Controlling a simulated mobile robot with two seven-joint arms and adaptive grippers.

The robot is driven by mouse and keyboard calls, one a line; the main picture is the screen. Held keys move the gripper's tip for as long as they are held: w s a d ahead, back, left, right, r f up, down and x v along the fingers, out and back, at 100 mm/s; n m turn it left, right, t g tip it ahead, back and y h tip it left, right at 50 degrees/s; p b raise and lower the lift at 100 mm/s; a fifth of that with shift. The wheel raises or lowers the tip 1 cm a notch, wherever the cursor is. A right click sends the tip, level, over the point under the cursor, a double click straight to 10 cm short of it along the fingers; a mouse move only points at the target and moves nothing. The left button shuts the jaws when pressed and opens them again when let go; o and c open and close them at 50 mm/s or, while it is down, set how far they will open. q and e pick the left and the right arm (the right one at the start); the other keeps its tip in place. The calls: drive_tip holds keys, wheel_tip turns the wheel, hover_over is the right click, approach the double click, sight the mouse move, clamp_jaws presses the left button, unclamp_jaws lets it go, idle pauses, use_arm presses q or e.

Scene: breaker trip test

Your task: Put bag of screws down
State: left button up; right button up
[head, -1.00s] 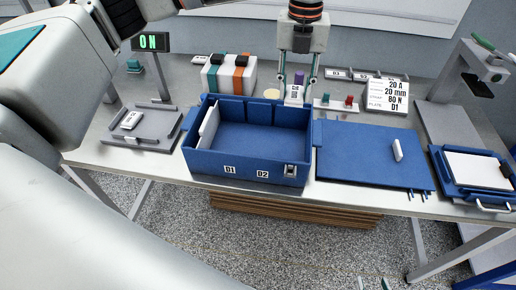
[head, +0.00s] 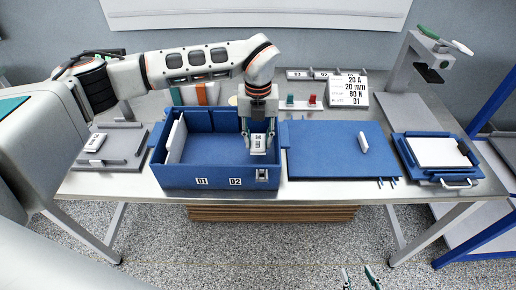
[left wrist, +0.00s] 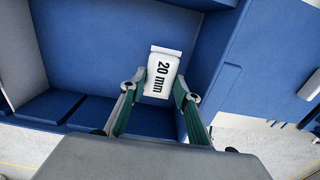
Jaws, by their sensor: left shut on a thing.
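The bag of screws (head: 258,143) is a small white packet. Its label reads "20 mm" in the left wrist view (left wrist: 162,75). My left gripper (head: 258,134) is shut on it, with a finger at each side. It holds the bag upright at the right part of the blue box (head: 207,179), which is marked D1 and D2. I cannot tell whether the bag touches the box floor. My right gripper (head: 358,277) shows only as two fingertips standing apart at the bottom edge, in front of the table, with nothing between them.
A white divider (head: 174,141) stands at the box's left. A blue panel (head: 325,155) lies to the right, with a tray (head: 436,152) and a stand (head: 398,92) beyond. A grey tray (head: 120,152) holds a white device at the left. The sign (head: 347,91) stands behind.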

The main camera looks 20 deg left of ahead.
sight(258, 143)
use_arm(q)
drive_tip(key=shift+f, duration=2.1)
drive_tip(key=o, duration=0.8)
drive_tip(key=shift+f, duration=0.15)
drive_tip(key=shift+o, duration=0.2)
drive_tip(key=shift+r, duration=0.25)
wheel_tip(258, 143, up, 12)
drive_tip(key=shift+f, duration=0.1)
